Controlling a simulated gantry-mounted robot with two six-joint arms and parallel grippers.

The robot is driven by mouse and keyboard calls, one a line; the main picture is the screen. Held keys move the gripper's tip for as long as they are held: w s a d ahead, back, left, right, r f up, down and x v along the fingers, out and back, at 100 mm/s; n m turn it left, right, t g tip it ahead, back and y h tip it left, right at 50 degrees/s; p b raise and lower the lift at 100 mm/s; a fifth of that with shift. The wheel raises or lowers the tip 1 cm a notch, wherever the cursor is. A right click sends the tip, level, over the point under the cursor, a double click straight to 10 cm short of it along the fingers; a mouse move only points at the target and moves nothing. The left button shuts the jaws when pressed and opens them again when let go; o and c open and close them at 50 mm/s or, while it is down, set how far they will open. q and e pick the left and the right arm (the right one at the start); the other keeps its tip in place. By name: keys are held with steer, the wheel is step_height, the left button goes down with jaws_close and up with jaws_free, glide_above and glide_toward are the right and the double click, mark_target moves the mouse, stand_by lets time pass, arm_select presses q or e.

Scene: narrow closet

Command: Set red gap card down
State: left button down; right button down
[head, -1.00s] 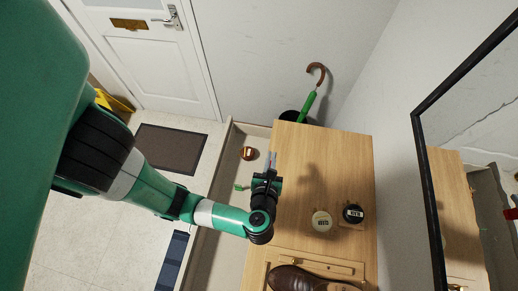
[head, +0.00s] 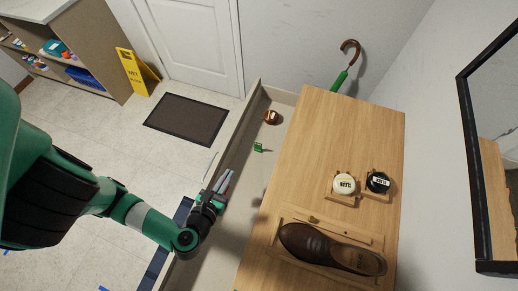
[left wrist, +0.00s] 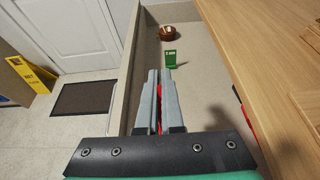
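My left gripper (head: 225,182) is over the beige trough beside the wooden bench, near the trough's left wall. It is closed on a thin red card (left wrist: 158,108), seen almost edge-on as a red sliver between the grey fingers (left wrist: 160,80) in the left wrist view. Most of the card is hidden by the fingers. A small green card (head: 258,147) stands in the trough (head: 235,215) beyond the gripper; it also shows in the left wrist view (left wrist: 171,58). My right gripper is out of view.
A brown round object (head: 271,117) lies at the trough's far end. The bench (head: 310,150) holds a brown shoe (head: 330,249) and two round tins, one white (head: 344,183) and one black (head: 378,182). A yellow wet-floor sign (head: 138,73) and dark mat (head: 187,119) are left.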

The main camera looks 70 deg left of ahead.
arm_select(q)
steer(key=w+a+f+b, duration=0.1)
steer(key=w+a+f, duration=0.1)
steer(key=w+f, duration=0.1)
steer(key=w+a+f+b, duration=0.2)
steer(key=w+a, duration=0.1)
steer(key=w+a+f+b, duration=0.1)
steer(key=w+a+f, duration=0.1)
steer(key=w+f, duration=0.1)
steer(key=shift+w+a+f, duration=0.2)
steer(key=shift+w+f, duration=0.1)
steer(key=shift+w, duration=0.15)
steer(key=shift+w+a+f, duration=0.1)
steer(key=shift+w, duration=0.1)
steer(key=f+b, duration=0.2)
steer(key=f, duration=0.1)
steer(key=shift+w+a+f+b, duration=0.25)
steer(key=shift+w+b, duration=0.1)
steer(key=shift+b, duration=0.05)
steer(key=shift+f, duration=0.4)
steer(key=c, duration=1.1)
jaws_free()
steer(key=shift+s, duration=0.1)
